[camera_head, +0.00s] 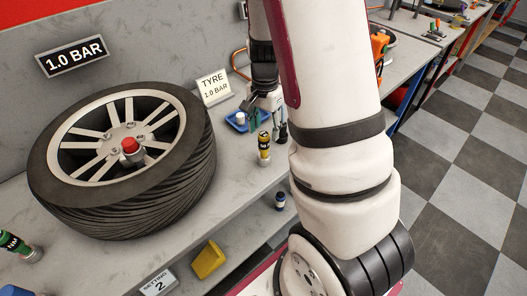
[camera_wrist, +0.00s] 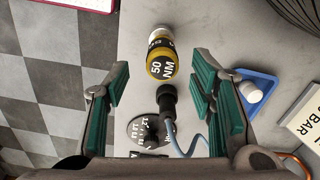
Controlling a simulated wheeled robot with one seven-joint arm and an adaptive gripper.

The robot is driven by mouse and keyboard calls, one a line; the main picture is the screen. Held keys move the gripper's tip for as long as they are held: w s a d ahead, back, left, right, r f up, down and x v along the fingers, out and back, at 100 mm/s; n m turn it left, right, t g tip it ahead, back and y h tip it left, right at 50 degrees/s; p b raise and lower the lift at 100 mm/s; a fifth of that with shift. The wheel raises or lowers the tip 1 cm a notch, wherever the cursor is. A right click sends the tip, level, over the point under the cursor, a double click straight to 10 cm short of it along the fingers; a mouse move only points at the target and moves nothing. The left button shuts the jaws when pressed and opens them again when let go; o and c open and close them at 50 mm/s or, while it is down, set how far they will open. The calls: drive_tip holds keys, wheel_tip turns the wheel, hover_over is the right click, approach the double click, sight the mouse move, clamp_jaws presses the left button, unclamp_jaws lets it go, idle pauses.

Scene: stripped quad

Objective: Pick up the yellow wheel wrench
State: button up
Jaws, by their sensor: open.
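The yellow wheel wrench (camera_head: 264,148) stands on the grey bench near its front edge, with a black label and a silver end. In the wrist view the yellow wrench (camera_wrist: 161,66) reads "50 NM" and lies ahead of the fingertips, roughly centred between them. My gripper (camera_head: 267,122) is behind and slightly above it in the head view. In the wrist view my gripper (camera_wrist: 162,88) has its green-padded fingers spread wide, with nothing held. Whether a finger is level with the wrench is hard to tell.
A tyre (camera_head: 187,165) fills the bench at left. A blue tray (camera_wrist: 262,82) with a white-topped item is beside the right finger. A black hose end (camera_wrist: 167,100) and a round gauge (camera_wrist: 147,130) show between the fingers. A green-topped tool (camera_head: 14,243) stands at far left.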

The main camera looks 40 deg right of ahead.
sight(264, 134)
drive_tip(key=shift+w+a+f, duration=0.1)
drive_tip(key=shift+w+f, duration=0.05)
drive_tip(key=shift+f, duration=2.5)
clamp_jaws()
